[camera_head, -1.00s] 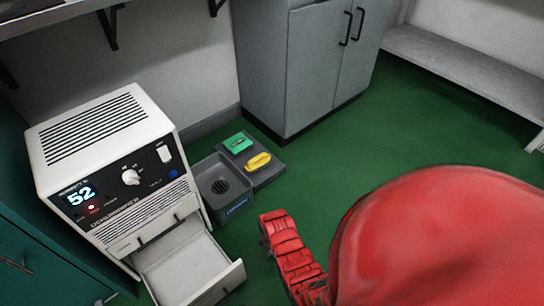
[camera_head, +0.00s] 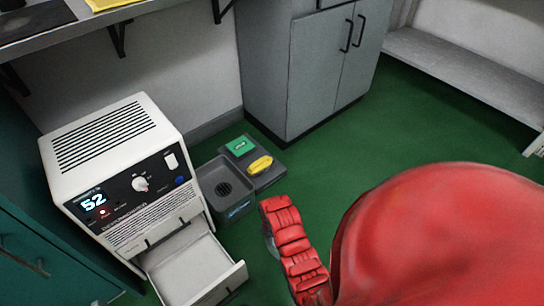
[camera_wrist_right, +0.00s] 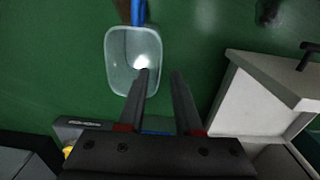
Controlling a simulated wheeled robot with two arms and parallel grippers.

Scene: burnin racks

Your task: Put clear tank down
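The clear tank (camera_wrist_right: 120,48) is an open see-through box in the right wrist view, against the green floor. I cannot tell whether it rests on the floor. My right gripper (camera_wrist_right: 160,78) has its two dark fingers apart. The left finger overlaps the tank's opening and the right finger is outside it, with the tank's right wall between them in the picture. Contact with the wall cannot be made out. In the head view my red right arm hides most of this area. My left gripper is not seen in the head view.
A white dehumidifier (camera_head: 110,140) reading 52 has its drawer (camera_head: 195,270) pulled out. A grey basin (camera_head: 207,175) stands beside it, next to a platform (camera_head: 272,175) with green and yellow items. A grey cabinet (camera_head: 310,75) stands behind. Green floor is free to the right.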

